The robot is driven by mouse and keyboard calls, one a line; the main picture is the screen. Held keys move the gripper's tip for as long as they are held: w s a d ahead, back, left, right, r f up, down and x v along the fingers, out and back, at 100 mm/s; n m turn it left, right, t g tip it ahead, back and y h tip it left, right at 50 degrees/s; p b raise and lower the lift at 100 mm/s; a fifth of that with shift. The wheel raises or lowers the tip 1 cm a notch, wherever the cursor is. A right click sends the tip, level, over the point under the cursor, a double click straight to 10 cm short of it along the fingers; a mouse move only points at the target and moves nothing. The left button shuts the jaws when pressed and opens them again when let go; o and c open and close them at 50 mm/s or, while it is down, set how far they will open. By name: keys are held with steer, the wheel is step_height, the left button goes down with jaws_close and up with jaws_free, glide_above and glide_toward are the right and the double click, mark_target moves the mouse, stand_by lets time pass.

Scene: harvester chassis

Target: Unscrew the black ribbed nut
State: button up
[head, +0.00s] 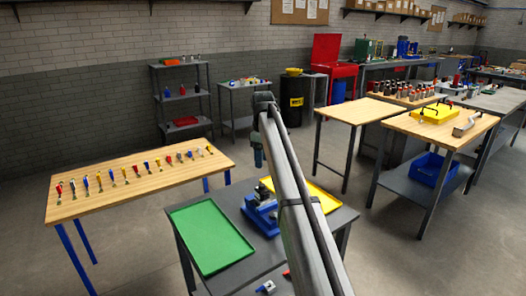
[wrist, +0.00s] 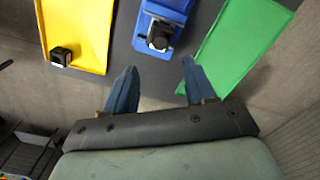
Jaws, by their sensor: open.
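A blue vise-like fixture (head: 262,212) stands on the grey table between the green and yellow trays. In the wrist view the fixture (wrist: 166,14) holds a dark part with a round black top (wrist: 160,37), which may be the black ribbed nut; its ribs are too small to make out. A small black block-like piece (wrist: 61,56) lies in the yellow tray. My gripper (wrist: 160,80) is open and empty, its blue fingers apart, short of the fixture in the picture. In the head view my gripper (head: 257,156) hangs above and behind the fixture.
The green tray (head: 210,236) looks empty; it also shows in the wrist view (wrist: 238,45). The yellow tray (head: 318,196) is partly hidden by my arm. Small red and blue items (head: 266,287) lie near the table's front edge. A wooden table (head: 135,180) with several tools stands left.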

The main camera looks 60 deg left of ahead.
mark_target(262, 186)
step_height(262, 186, down, 10)
steer(key=shift+f, duration=0.25)
stand_by(0.3)
steer(key=shift+c, duration=0.2)
jaws_close()
steer(key=shift+c, duration=1.4)
jaws_free()
steer(key=shift+s+a, duration=0.1)
steer(key=shift+a, duration=0.05)
jaws_close()
